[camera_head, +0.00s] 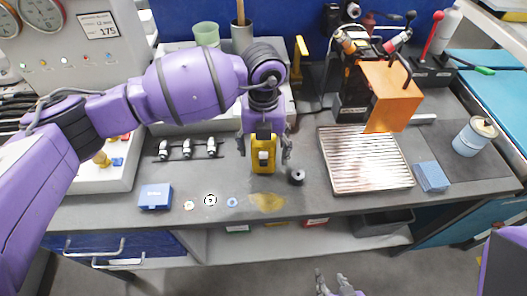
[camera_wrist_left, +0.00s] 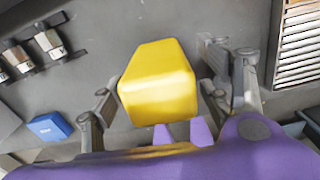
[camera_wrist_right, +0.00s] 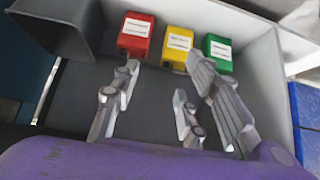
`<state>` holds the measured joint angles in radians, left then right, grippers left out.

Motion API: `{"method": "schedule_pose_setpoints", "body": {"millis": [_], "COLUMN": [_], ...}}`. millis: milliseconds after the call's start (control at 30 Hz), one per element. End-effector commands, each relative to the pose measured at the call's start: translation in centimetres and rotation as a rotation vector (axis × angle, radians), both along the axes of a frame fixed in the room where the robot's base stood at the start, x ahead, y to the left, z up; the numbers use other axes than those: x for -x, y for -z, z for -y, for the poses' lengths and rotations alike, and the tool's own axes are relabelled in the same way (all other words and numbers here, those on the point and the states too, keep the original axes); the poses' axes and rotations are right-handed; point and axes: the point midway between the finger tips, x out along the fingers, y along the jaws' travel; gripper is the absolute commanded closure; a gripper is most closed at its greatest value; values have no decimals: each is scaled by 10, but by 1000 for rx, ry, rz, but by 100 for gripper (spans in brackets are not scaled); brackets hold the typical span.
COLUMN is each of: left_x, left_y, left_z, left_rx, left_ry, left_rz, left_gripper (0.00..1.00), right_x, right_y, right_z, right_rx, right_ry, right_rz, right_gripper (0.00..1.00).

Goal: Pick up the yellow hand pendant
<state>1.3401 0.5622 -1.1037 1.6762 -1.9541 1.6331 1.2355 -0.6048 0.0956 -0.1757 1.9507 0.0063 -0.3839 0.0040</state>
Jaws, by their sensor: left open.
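The yellow hand pendant (camera_head: 264,156) stands on the grey bench top in the head view, below the purple left arm. In the left wrist view the yellow pendant (camera_wrist_left: 158,82) fills the middle, between the fingers. My left gripper (camera_head: 264,150) is open, with one finger on each side of the pendant. In the left wrist view the fingers of the left gripper (camera_wrist_left: 158,105) look apart from its sides, though contact is hard to judge. My right gripper (camera_head: 338,286) is low in front of the bench. In the right wrist view the right gripper (camera_wrist_right: 152,95) has its fingers spread and nothing between them.
A small black knob (camera_head: 296,176) stands close right of the pendant. A ribbed metal tray (camera_head: 365,160) lies further right, a blue box (camera_head: 155,196) to the left. Red (camera_wrist_right: 135,36), yellow (camera_wrist_right: 177,48) and green (camera_wrist_right: 217,52) boxes sit on the shelf below.

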Motion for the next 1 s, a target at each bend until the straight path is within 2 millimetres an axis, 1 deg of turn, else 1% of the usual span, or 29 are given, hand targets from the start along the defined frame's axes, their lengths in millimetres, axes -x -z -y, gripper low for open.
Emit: {"method": "schedule_pose_setpoints", "body": {"millis": [100, 200, 433, 633, 833, 867, 1000], "left_x": [0, 0, -1, -1, -1, -1, -1], "left_y": [20, 31, 34, 34, 33, 33, 33], "left_z": [0, 0, 0, 0, 0, 0, 1], "left_rx": [-1, 0, 0, 0, 0, 0, 0], "left_ry": [1, 0, 1, 1, 1, 1, 1], "left_rz": [-3, -2, 0, 0, 0, 0, 0], "left_gripper": [30, 30, 30, 56, 82, 85, 86], "right_x": [-4, -10, -20, -20, -15, -14, -10], "right_y": [-4, -7, -12, -12, -9, -8, -5], "right_z": [0, -2, -6, -8, -7, -7, -5], "right_rx": [-1, -3, -11, -16, -15, -14, -10], "right_ry": [-1, -1, 3, 8, 8, 8, 5], "right_rz": [10, 20, 40, 39, 29, 27, 20], "right_gripper": [60, 60, 60, 60, 60, 60, 60]}}
